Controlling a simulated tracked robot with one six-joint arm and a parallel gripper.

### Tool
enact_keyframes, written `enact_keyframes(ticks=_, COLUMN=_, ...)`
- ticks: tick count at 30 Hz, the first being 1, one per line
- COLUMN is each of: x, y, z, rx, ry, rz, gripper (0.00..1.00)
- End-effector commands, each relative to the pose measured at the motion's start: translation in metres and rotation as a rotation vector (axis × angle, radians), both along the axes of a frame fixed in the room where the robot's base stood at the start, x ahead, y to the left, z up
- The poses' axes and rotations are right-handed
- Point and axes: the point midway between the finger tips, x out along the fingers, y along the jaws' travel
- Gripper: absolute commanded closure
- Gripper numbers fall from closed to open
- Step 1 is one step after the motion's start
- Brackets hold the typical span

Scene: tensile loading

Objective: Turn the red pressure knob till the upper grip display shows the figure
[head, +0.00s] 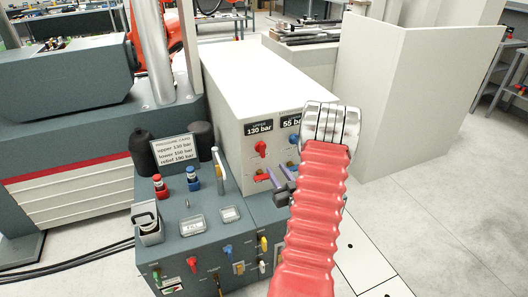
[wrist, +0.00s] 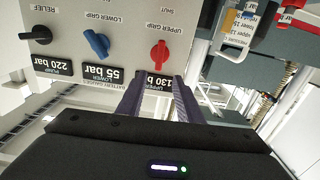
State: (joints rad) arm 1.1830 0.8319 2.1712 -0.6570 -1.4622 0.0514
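The red pressure knob (head: 261,148) sits on the front of the pale cabinet, under the upper grip display (head: 258,129), which reads 130 bar. The wrist view is upside down. There, the red knob (wrist: 159,55) lies just beyond and between my fingertips, apparently untouched, and the display (wrist: 157,81) is partly hidden by my fingers. My gripper (wrist: 159,80) is open and empty. In the head view my gripper (head: 279,177) is below and right of the knob, partly hidden by my arm. The card (head: 175,149) appears to read upper 130 bar.
The blue lower grip knob (wrist: 97,43) is beside the red one, under a display (wrist: 103,73) reading 55 bar. The black relief knob (wrist: 38,35) is beyond it. Another red handle (head: 261,175) sits lower on the cabinet. A grey bench (head: 190,250) with fittings stands in front.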

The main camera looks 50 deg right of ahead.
Motion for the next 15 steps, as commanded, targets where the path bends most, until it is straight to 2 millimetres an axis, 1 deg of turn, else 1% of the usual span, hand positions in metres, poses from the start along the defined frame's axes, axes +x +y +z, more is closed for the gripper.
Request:
enact_keyframes(ticks=4, x=-0.001, y=-0.001, z=0.0, rx=0.0, ry=0.001, rz=-0.002, gripper=0.67)
enact_keyframes(ticks=8, x=0.004, y=-0.004, z=0.0, rx=-0.001, ry=0.0, rz=-0.003, gripper=0.67)
enact_keyframes(ticks=11, x=0.011, y=-0.009, z=0.0, rx=-0.001, ry=0.0, rz=-0.003, gripper=0.67)
enact_keyframes(ticks=15, x=0.028, y=-0.018, z=0.0, rx=-0.001, ry=0.0, rz=-0.002, gripper=0.67)
